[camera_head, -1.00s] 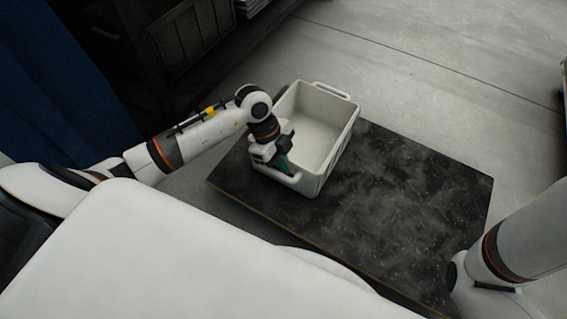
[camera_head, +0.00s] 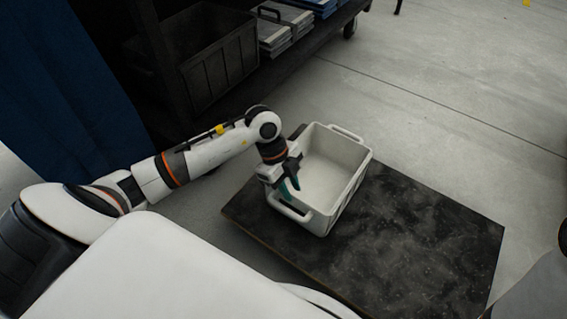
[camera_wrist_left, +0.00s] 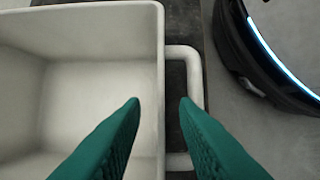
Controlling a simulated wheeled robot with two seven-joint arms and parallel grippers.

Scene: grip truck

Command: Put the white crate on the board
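The white crate (camera_head: 322,178) is empty and upright on the back-left part of the dark board (camera_head: 420,240). Its near handle (camera_head: 290,213) faces me. My left gripper (camera_head: 288,193) is at the near wall and handle. In the left wrist view the green fingertips of the left gripper (camera_wrist_left: 160,100) are apart. One is over the inside of the crate (camera_wrist_left: 95,95), the other over the gap inside the handle (camera_wrist_left: 196,85). A gap shows between fingers and wall. My right gripper is out of view.
A dark shelf with a black bin (camera_head: 218,70) and stacked boxes (camera_head: 283,28) stands at the back left. A blue curtain (camera_head: 65,100) hangs at the left. The front-right part of the board is bare, and the grey floor (camera_head: 450,110) beyond is open.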

